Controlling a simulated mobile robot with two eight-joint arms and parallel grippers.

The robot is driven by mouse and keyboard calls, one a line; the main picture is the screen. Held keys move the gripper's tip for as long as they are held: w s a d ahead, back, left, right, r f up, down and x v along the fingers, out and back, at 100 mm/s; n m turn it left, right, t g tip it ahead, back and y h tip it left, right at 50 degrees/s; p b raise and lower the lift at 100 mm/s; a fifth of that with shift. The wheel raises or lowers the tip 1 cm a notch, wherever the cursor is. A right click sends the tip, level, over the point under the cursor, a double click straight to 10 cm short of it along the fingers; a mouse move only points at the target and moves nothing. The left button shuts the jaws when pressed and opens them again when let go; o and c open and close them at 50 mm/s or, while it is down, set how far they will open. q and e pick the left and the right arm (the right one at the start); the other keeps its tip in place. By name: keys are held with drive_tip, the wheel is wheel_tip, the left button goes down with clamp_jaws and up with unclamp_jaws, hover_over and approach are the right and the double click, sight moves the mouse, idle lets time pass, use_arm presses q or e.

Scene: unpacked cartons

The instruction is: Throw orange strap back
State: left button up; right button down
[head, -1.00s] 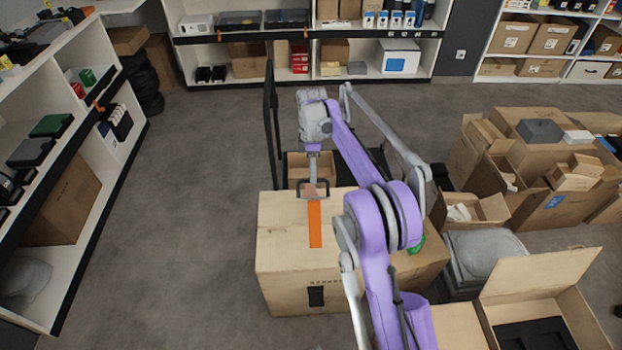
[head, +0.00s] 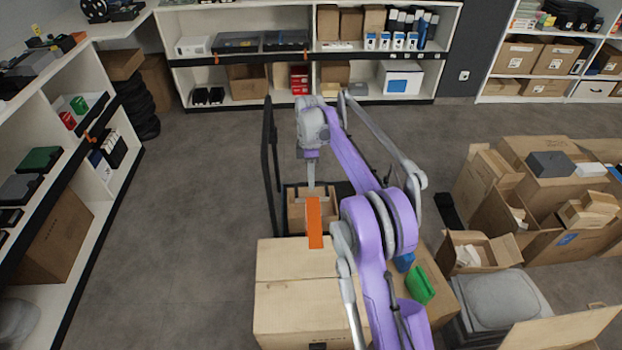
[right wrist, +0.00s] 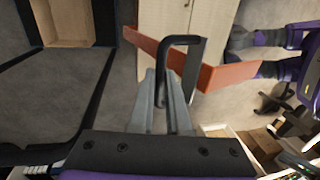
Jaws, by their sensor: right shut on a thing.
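The orange strap (head: 314,225) shows in the head view over the far edge of a large closed carton (head: 290,268). My right gripper (head: 310,190) is at the strap's far end, beyond that edge. In the right wrist view the strap (right wrist: 228,77) runs slanting past the fingertips of my right gripper (right wrist: 166,78). A dark loop (right wrist: 181,40) stands at the fingertips, in front of the strap. The gripper is shut on the strap; the exact contact is partly hidden. My left gripper is not in view.
An open carton (head: 296,220) stands beyond the large carton, beside a black upright frame (head: 271,165). A green object (head: 419,286) lies at right. Open cartons (head: 480,248) crowd the right side. Shelves (head: 200,108) line the back and left. The floor at left is clear.

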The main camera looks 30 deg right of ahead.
drive_tip(key=shift+f, duration=0.2)
drive_tip(key=c, duration=0.9)
unclamp_jaws()
drive_tip(key=shift+w+d, duration=0.15)
drive_tip(key=shift+w, duration=0.05)
drive_tip(key=shift+s+r, duration=0.1)
drive_tip(key=shift+r, duration=0.05)
drive_tip(key=r, duration=0.3)
drive_tip(key=w+r+p, duration=0.1)
drive_tip(key=r, duration=0.3)
drive_tip(key=w+r+p, duration=0.1)
drive_tip(key=r, duration=0.2)
drive_tip(key=shift+d+r, duration=0.2)
drive_tip(key=shift+d, duration=0.2)
